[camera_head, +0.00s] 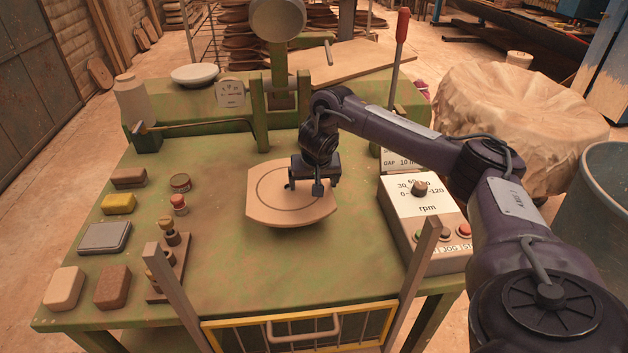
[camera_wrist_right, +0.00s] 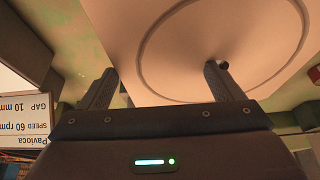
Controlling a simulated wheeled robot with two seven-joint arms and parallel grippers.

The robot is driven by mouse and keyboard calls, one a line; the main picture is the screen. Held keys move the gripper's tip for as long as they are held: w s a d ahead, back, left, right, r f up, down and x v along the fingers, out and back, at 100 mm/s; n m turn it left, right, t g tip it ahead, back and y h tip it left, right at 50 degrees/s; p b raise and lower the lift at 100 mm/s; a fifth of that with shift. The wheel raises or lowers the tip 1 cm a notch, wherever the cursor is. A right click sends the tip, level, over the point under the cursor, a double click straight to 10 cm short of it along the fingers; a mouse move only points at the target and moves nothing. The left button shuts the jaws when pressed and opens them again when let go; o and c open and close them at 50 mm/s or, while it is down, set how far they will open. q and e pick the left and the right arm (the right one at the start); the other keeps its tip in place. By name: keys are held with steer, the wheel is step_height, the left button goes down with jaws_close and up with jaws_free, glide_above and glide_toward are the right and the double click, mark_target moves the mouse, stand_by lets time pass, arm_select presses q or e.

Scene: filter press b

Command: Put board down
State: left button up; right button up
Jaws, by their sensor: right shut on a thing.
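The board (camera_head: 265,205) is a pale wooden plate with rounded sides and a dark ring groove on its face. It is over the middle of the green table (camera_head: 220,265). My right gripper (camera_head: 305,187) is at its far right part and is shut on it. In the right wrist view the board (camera_wrist_right: 190,45) fills the upper middle, with the two fingers of my right gripper (camera_wrist_right: 160,82) against it. I cannot tell whether the board's underside touches the table. My left gripper is not in view.
A control box (camera_head: 425,215) with an rpm dial stands right of the board. Blocks, sponges, small jars and a wooden rack of stampers (camera_head: 168,262) are on the left. A yellow mesh guard (camera_head: 300,328) is at the front. The press column (camera_head: 278,90) rises behind.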

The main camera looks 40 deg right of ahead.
steer(key=o, duration=1)
steer(key=shift+s+f, duration=0.15)
steer(key=shift+f, duration=0.1)
steer(key=shift+o, duration=0.3)
steer(key=shift+s, duration=0.1)
steer(key=shift+a+f, duration=0.15)
steer(key=shift+r, duration=0.45)
steer(key=r, duration=0.3)
steer(key=shift+a+r+p, duration=0.2)
steer(key=shift+a+p, duration=0.1)
steer(key=shift+a, duration=0.05)
steer(key=p+v, duration=0.6)
steer(key=v, duration=0.3)
steer(key=shift+s+d+p, duration=0.15)
steer(key=shift+p, duration=0.25)
